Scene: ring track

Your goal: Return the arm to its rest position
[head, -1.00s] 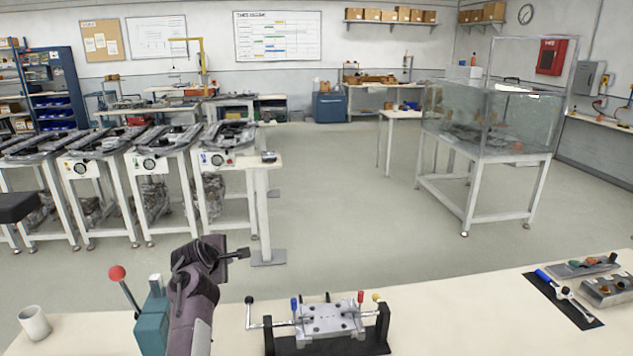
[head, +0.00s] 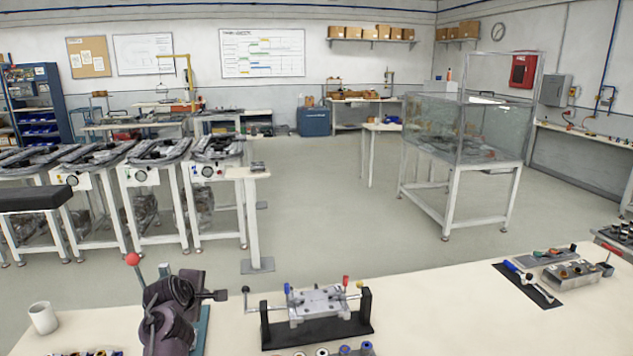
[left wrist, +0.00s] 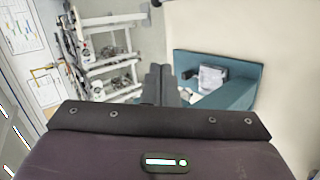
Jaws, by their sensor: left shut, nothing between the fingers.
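My left gripper (head: 220,295) is at the end of the dark purple arm at the lower left of the head view, over the bench. Its fingers point to the right and are shut with nothing between them. In the left wrist view its dark fingers (left wrist: 160,84) stand together in the middle, empty. My right gripper is not in view.
A teal press (head: 202,325) with a red-knobbed lever (head: 133,259) is close around my left arm, partly hidden by it. A clamp fixture (head: 318,302) stands to the right. A white mug (head: 43,317) is at the left. The bench's right middle is clear.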

